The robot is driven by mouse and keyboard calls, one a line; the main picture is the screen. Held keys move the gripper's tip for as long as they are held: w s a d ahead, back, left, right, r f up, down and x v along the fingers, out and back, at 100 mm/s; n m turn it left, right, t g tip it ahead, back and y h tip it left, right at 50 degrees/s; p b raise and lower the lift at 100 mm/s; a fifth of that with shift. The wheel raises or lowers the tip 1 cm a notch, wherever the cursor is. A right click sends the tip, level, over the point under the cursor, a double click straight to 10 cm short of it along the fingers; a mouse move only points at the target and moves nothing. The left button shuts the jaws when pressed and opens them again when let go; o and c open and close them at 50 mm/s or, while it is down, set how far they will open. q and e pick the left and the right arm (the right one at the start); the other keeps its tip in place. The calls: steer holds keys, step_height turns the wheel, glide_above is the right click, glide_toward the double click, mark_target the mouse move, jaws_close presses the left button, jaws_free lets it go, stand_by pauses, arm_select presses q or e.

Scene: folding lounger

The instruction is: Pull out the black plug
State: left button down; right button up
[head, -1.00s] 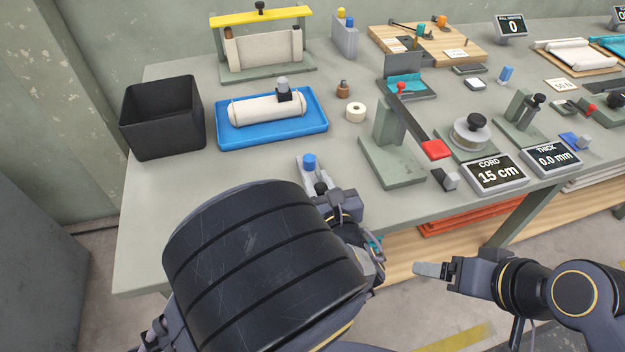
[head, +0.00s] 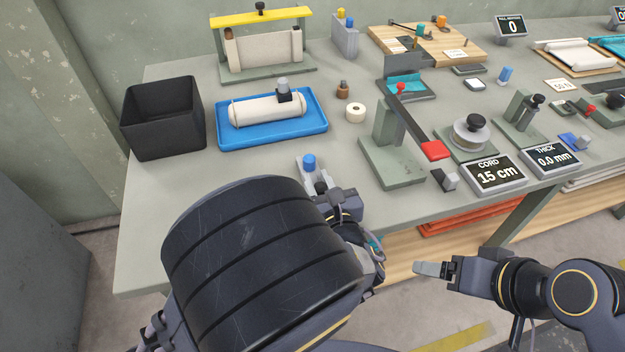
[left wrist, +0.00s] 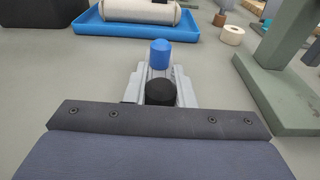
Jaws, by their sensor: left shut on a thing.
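The black plug (left wrist: 160,92) shows as a dark rounded cap in the left wrist view, with light grey parts on both sides. In the head view its top (head: 320,187) shows just beyond my left wrist. My left gripper (left wrist: 160,100) is shut on the black plug. A blue plug (left wrist: 160,54) stands just behind it in a grey holder (head: 313,176). The lower part of the black plug is hidden, so I cannot tell how deep it sits. My right gripper (head: 430,269) is empty in front of the table, seen from the side; its jaw gap is not clear.
A blue tray (head: 225,142) with a white roll lies behind the holder. A black bin (head: 163,130) stands at the left. A green stand (head: 392,170) with a red-ended lever is close at the right. The table left of the holder is clear.

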arm_select(q)
steer(key=shift+r, duration=0.1)
stand_by(0.3)
steer(key=shift+r+p, duration=2.25)
steer(key=shift+r, duration=0.25)
